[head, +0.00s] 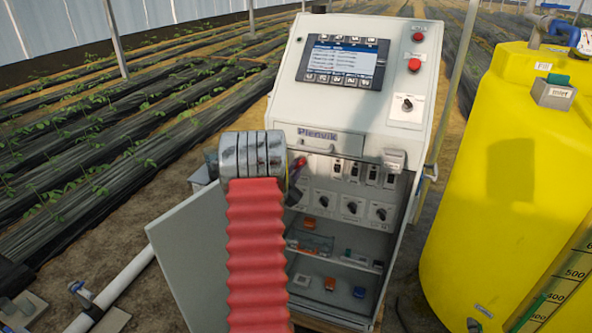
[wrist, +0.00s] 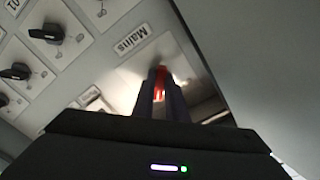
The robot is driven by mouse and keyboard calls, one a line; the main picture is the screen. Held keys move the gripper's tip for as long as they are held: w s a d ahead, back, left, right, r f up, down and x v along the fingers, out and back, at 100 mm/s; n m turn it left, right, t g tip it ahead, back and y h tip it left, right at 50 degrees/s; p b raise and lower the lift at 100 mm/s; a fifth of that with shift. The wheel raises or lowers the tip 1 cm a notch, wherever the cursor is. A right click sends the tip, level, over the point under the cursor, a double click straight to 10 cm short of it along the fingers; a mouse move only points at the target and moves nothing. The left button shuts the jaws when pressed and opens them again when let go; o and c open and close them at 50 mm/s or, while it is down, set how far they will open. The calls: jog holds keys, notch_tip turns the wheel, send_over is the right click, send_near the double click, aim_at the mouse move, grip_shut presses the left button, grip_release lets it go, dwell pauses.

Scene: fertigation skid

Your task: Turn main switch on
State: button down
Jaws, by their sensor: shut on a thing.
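The main switch is a red handle (wrist: 160,92) on a pale plate under a label reading "Mains" (wrist: 131,39) in the wrist view. My gripper (wrist: 160,74) is shut on it, with a dark finger on each side of the red part. The fingers hide most of the handle, and its exact angle is hard to tell. In the head view my arm covers much of the switch area at the left of the inner panel; a small red part (head: 300,163) shows beside the wrist.
The grey cabinet (head: 325,113) has a screen (head: 342,62) and its door (head: 182,250) hangs open at left. Several black knobs (wrist: 47,33) sit beside the switch. Shelves with small items lie below. A yellow tank (head: 490,190) stands close at right.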

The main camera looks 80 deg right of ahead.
jog(key=shift+f+m, duration=0.2)
jog(key=shift+m, duration=0.1)
jog(key=c, duration=1.8)
grip_release()
jog(key=shift+r, duration=0.1)
jog(key=shift+o, duration=0.2)
jog(key=w+a, duration=0.1)
jog(key=a, duration=1.2)
jog(key=shift+w+a, duration=0.15)
jog(key=shift+a, duration=0.25)
